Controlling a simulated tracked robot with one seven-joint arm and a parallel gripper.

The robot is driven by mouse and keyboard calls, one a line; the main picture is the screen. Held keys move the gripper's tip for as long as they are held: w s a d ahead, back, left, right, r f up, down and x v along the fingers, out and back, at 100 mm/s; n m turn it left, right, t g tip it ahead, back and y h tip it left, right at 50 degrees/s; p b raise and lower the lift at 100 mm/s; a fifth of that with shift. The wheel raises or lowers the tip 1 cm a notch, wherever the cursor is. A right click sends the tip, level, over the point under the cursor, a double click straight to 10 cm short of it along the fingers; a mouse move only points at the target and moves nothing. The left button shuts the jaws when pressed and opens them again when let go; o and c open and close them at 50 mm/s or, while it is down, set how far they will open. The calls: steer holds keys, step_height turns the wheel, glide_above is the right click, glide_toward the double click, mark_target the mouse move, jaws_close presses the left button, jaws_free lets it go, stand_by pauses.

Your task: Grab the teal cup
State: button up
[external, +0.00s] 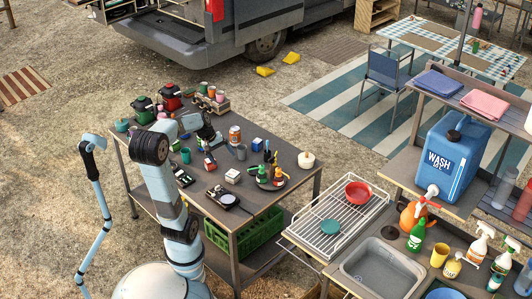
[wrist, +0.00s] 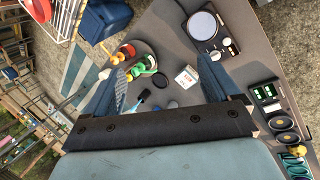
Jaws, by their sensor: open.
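A small teal cup (external: 185,155) stands on the grey worktable, close beside my arm in the external view. My gripper (external: 208,138) is above the table, to the right of the cup and apart from it. In the wrist view my gripper (wrist: 164,88) has its two blue fingers spread, with nothing held between them. I cannot pick out the cup for sure in the wrist view; my gripper body covers the lower middle there.
Red and green pots stand at the far end. Bare tabletop shows towards the right.

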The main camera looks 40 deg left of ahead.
steer(key=w+a+f+n+t+h, duration=0.1)
steer(key=w+a+f+n, duration=0.15)
steer(key=a, duration=0.35)
steer(key=w+a+f+n+h, duration=0.1)
steer(key=a+n, duration=0.3)
steer(key=a, duration=0.1)
steer(key=n+t+y, duration=0.3)
steer(key=n+t, duration=0.4)
steer(key=n, duration=0.9)
glide_toward(186, 151)
steer(key=w+d, duration=0.1)
steer(key=w+d+f, duration=0.1)
steer(key=d, duration=0.1)
steer(key=shift+w+d, duration=0.1)
steer(key=shift+d, duration=0.05)
steer(key=shift+a+x, duration=0.15)
steer(key=shift+x, duration=1.15)
steer(key=shift+a+x, duration=0.2)
steer(key=shift+x, duration=1.15)
steer(key=shift+w+r, duration=0.1)
steer(key=shift+w, duration=0.05)
steer(key=c, duration=1.1)
steer(key=shift+o, duration=0.2)
